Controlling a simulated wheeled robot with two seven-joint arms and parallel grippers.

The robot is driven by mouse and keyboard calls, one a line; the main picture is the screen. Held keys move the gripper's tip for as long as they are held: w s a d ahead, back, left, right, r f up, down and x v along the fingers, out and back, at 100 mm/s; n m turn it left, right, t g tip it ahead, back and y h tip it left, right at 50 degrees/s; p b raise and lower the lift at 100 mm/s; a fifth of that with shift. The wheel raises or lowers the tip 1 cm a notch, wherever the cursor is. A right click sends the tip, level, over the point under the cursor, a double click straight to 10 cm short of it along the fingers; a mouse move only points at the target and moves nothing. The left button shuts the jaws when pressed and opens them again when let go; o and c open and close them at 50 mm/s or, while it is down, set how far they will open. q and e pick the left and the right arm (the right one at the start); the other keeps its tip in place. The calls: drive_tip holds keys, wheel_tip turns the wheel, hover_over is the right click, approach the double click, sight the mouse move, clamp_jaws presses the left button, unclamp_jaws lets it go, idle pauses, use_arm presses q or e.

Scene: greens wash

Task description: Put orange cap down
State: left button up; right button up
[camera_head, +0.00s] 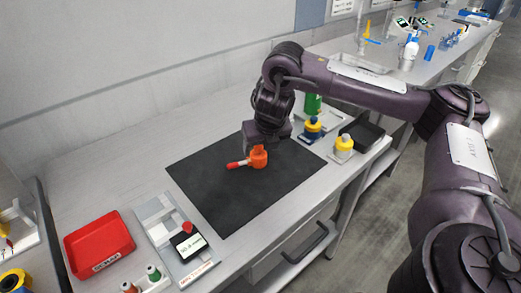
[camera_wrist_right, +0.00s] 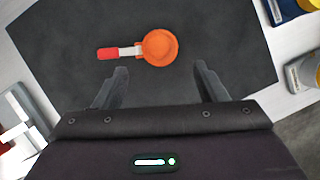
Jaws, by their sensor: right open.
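The orange cap (camera_head: 258,158) lies on the black mat (camera_head: 215,200), with a pale strap and a red tab (camera_head: 236,165) reaching to its left. In the right wrist view the cap (camera_wrist_right: 160,47) lies flat beyond my fingertips, its red tab (camera_wrist_right: 107,54) to the left. My right gripper (camera_head: 262,143) is just above the cap and hides part of it in the head view. Its two fingers (camera_wrist_right: 160,75) are apart with nothing between them. My left gripper is in neither view.
A red tray (camera_head: 99,245) and a scale-like device (camera_head: 188,242) stand left of the mat. The mat's front part is clear.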

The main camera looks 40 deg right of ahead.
drive_tip(key=d+p+v, duration=0.1)
drive_tip(key=p+v, duration=0.3)
drive_tip(key=v, duration=0.3)
drive_tip(key=shift+a+r, duration=0.15)
drive_tip(key=shift+a, duration=0.35)
drive_tip(key=shift+s, duration=0.1)
